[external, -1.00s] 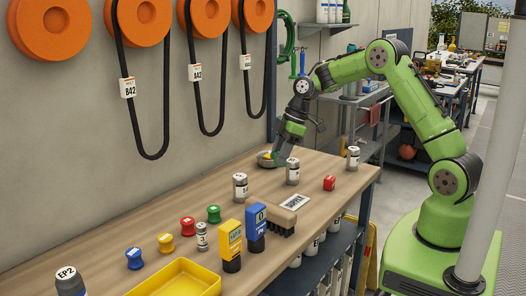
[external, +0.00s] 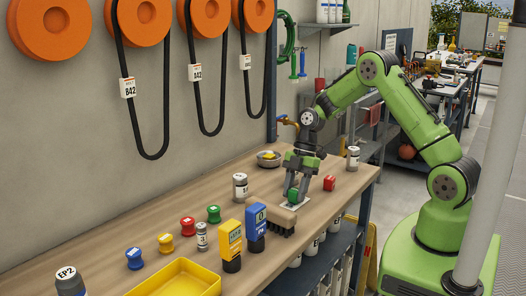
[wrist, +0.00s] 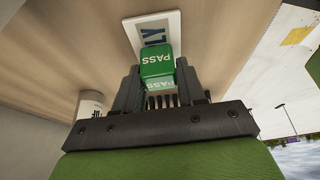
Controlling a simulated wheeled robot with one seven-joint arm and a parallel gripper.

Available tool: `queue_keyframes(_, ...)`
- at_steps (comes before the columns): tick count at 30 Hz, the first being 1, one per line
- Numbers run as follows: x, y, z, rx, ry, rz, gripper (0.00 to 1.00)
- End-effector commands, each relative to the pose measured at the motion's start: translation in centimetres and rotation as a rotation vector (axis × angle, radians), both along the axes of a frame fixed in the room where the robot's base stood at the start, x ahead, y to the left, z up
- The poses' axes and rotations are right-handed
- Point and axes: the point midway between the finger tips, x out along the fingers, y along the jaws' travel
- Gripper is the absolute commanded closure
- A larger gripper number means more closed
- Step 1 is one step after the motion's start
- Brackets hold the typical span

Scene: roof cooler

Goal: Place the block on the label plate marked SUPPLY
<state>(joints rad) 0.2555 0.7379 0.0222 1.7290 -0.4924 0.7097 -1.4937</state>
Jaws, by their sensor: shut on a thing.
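The green block marked PASS (wrist: 157,62) is between my gripper's fingers (wrist: 160,85); it also shows in the external view (external: 293,195). My gripper (external: 297,194) points down and is shut on the block. The white label plate (wrist: 139,32) lies flat on the bench under and just beyond the block. Only the letters "LY" show on it in the wrist view; the block hides the rest. In the external view my gripper stands over the plate (external: 300,207). I cannot tell whether the block touches it.
Canisters stand at left (external: 240,187) and right (external: 352,158). A dish (external: 268,161) is behind. Blue (external: 255,228) and yellow (external: 231,245) meters stand front left.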

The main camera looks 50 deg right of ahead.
Motion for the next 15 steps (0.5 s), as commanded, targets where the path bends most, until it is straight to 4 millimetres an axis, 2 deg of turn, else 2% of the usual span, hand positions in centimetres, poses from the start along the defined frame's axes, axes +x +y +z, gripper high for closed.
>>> queue_keyframes(5, 0.01, 0.01, -0.34, 0.0, 0.0, 0.0, 0.9)
queue_keyframes(6, 0.0, 0.0, -0.32, 0.0, 0.0, 0.0, 0.57)
queue_keyframes(11, 0.0, 0.01, -0.23, 0.0, 0.0, -0.001, 0.35)
queue_keyframes(15, 0.0, 0.01, -0.22, 0.0, 0.0, -0.001, 0.35)
